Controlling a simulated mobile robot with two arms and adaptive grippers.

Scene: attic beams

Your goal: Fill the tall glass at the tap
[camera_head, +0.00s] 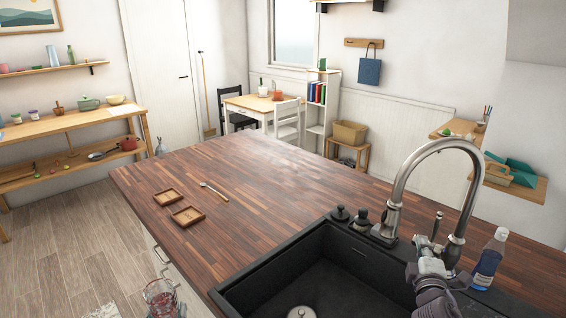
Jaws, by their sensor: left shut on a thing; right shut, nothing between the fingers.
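The tall glass (160,290) is clear with a reddish tint, at the bottom left edge of the view, in front of the counter and cut off below. My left gripper (166,306) is shut on it, mostly hidden by the glass and the frame edge. The tap (398,190) is a brushed-metal gooseneck behind the black sink (290,262), with a lever (437,224) near its base. My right gripper (428,258) is shut and empty, just in front of the tap's base and lever. I cannot tell if it touches the lever. No water stream shows.
Two small wooden trays (187,215) and a spoon (213,190) lie on the wooden counter (290,180). The counter's middle is clear.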

